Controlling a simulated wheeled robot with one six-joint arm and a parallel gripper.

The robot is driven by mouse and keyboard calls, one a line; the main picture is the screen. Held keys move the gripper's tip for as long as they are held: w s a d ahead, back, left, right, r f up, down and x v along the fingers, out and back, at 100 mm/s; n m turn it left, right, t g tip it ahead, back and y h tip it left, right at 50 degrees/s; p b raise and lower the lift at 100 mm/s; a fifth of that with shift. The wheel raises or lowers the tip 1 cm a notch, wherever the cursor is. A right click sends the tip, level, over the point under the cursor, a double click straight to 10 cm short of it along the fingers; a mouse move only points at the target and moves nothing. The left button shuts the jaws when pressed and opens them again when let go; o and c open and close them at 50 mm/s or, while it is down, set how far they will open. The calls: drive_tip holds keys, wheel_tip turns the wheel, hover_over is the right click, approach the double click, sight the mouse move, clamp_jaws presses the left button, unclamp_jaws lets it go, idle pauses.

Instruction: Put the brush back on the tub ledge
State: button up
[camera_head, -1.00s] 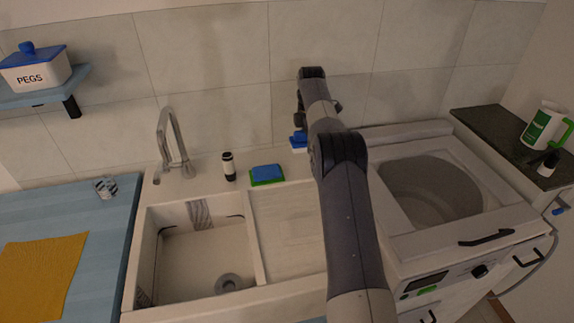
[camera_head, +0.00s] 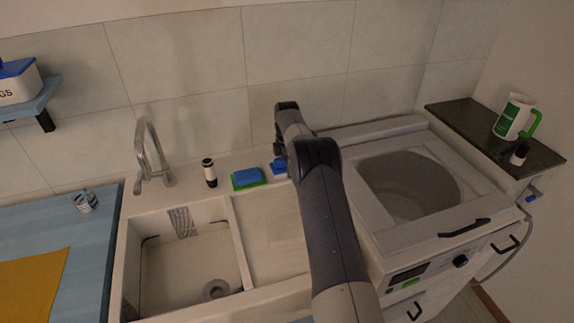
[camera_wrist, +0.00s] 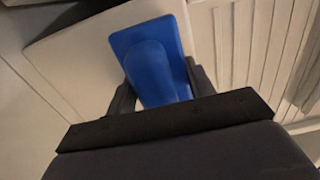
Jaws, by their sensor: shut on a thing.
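The blue brush (camera_head: 279,167) is at the back ledge (camera_head: 222,183) of the tub, right of the sponge. In the wrist view the brush (camera_wrist: 150,55) sits between the two dark fingers of my gripper (camera_wrist: 160,85), which is shut on it. Above the brush in that view is a pale flat surface (camera_wrist: 75,50). In the head view my gripper (camera_head: 279,148) is partly hidden by my arm. I cannot tell whether the brush touches the ledge.
A blue and green sponge (camera_head: 248,179) and a black and white bottle (camera_head: 209,173) stand on the ledge, left of the brush. The tap (camera_head: 150,150) is further left.

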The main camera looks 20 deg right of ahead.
drive_tip(key=shift+f, duration=0.15)
drive_tip(key=o, duration=1)
wheel_tip(320, 180, up, 12)
drive_tip(key=shift+r+b, duration=0.15)
drive_tip(key=shift+b, duration=0.25)
